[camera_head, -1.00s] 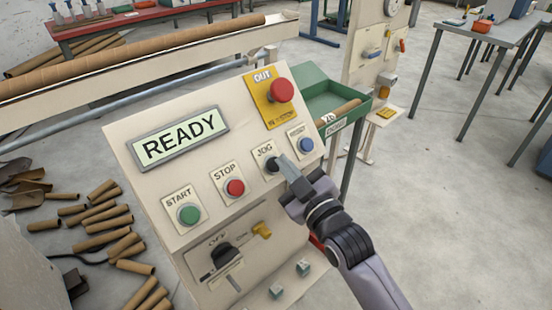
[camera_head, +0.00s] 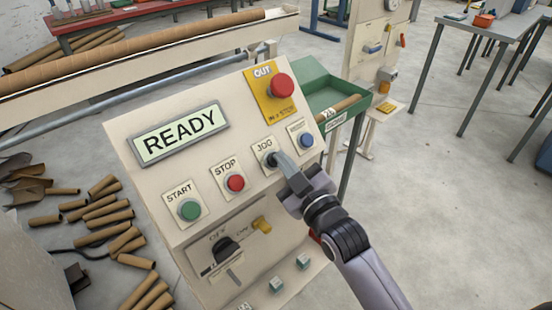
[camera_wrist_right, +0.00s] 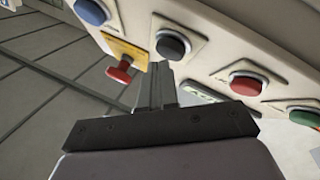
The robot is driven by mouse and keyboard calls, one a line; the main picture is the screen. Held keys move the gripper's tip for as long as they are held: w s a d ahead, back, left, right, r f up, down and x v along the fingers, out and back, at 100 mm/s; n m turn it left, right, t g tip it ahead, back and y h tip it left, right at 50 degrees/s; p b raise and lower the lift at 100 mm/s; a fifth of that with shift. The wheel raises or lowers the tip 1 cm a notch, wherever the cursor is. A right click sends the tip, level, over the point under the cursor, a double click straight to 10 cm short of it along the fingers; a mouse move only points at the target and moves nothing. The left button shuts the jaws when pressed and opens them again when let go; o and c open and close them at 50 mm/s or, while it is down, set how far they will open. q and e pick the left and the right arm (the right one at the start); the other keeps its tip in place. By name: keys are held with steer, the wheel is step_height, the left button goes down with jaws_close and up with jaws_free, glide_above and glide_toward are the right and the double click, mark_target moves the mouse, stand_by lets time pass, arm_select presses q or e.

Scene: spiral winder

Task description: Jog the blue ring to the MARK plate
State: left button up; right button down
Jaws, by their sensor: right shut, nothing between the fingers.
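The control panel (camera_head: 150,185) faces me, and its display (camera_head: 180,133) reads READY. The dark JOG button (camera_head: 268,159) sits between the red STOP button (camera_head: 235,183) and the blue button (camera_head: 306,141). My right gripper (camera_head: 276,160) is shut and empty, its fingertips at the JOG button's right edge. In the right wrist view the fingertips (camera_wrist_right: 159,68) are just below the JOG button (camera_wrist_right: 172,44); I cannot tell whether they touch it. I cannot make out the blue ring or the MARK plate. My left gripper is out of view.
The red mushroom button (camera_head: 281,86) on its yellow plate is above JOG. The green START button (camera_head: 190,209) and a black selector (camera_head: 225,250) are lower left. A long cardboard tube (camera_head: 150,55) lies behind. A green tray (camera_head: 335,97) stands right of the panel.

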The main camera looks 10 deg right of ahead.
steer(key=shift+w+a+f, duration=0.2)
steer(key=shift+w+f, duration=0.05)
stand_by(0.8)
stand_by(0.4)
steer(key=shift+s+d+r+p, duration=0.35)
steer(key=shift+s+r+p, duration=0.2)
steer(key=shift+p, duration=0.2)
steer(key=shift+w+f, duration=0.1)
steer(key=shift+w+a+f, duration=0.15)
steer(key=shift+w, duration=0.05)
stand_by(0.3)
